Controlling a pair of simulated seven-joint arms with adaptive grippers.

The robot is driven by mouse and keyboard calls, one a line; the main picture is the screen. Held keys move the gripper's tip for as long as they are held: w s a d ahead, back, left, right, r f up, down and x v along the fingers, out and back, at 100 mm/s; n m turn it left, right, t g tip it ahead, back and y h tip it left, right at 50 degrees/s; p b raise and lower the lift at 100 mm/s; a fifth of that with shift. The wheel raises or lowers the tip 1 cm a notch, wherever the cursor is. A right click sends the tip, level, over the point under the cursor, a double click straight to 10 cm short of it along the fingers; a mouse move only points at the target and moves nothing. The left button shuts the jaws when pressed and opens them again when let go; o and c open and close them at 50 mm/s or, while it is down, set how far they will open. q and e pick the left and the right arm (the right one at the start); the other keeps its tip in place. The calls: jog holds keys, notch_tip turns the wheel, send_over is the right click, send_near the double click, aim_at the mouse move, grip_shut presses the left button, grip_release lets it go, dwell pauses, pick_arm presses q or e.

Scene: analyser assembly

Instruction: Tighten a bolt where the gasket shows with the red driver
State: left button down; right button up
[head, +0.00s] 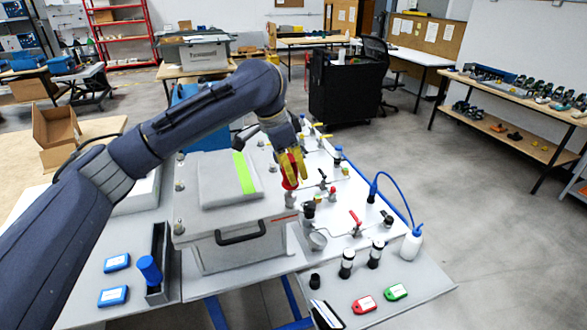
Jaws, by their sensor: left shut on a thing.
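My left gripper (291,164), with yellow fingers, is shut on the red driver (289,184) and holds it pointing down. The driver is over the front right corner of the grey analyser box (253,250), just above or on a bolt (291,200) there; I cannot tell whether they touch. A thin red line, perhaps the gasket (284,218), shows at the lid's edge below that corner. Other bolts stand along the left edge, at the front left (178,228), middle left (179,186) and back left (180,156). My right gripper is not in view.
A green strip (244,173) lies on the raised lid pad. To the right is a white panel (345,225) with valves and a wash bottle (412,243). A blue-capped item (149,270) stands in a dark holder at the front left. Red (364,305) and green tags lie at the front right.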

pick_arm(q)
jog(key=shift+f, duration=0.65)
dwell(0.3)
jog(key=c, duration=1.6)
grip_release()
grip_shut()
